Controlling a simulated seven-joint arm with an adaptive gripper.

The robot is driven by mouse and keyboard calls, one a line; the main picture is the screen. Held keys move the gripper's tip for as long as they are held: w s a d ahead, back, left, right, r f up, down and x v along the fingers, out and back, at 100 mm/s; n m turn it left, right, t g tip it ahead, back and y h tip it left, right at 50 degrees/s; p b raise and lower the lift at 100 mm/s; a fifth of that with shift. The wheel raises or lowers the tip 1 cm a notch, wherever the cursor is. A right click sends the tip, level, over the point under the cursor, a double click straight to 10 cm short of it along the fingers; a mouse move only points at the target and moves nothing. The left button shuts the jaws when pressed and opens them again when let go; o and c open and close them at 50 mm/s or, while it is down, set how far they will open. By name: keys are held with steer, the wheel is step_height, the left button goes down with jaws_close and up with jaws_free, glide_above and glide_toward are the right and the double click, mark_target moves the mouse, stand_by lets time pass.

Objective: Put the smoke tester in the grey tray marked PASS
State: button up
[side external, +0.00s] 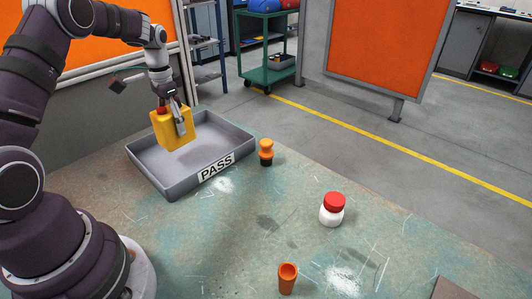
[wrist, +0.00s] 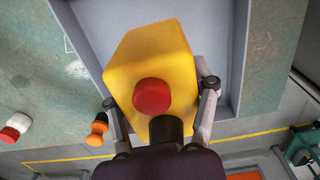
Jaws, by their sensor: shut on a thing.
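My gripper (side external: 181,121) is shut on a yellow boxy container (side external: 166,130) with a round red cap. In the wrist view the container (wrist: 152,62) fills the middle, with the red cap (wrist: 152,96) facing the camera and a finger on each side. It is over the grey tray (side external: 165,181) marked PASS, inside its rim as seen from the side. I cannot tell whether its base touches the tray floor. The tray (wrist: 238,60) shows behind it in the wrist view. No label shows which thing is the smoke tester.
A small orange and black item (side external: 266,152) stands just right of the tray. A white bottle with a red lid (side external: 332,210) and an orange cup (side external: 287,278) stand farther off on the worn green table (side external: 235,235). No other thing shows in the tray.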

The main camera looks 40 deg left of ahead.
mark_target(178, 142)
step_height(178, 142, down, 5)
steer(key=shift+r, duration=0.1)
steer(key=shift+f, duration=0.2)
steer(key=o, duration=1.2)
steer(key=shift+o, duration=0.2)
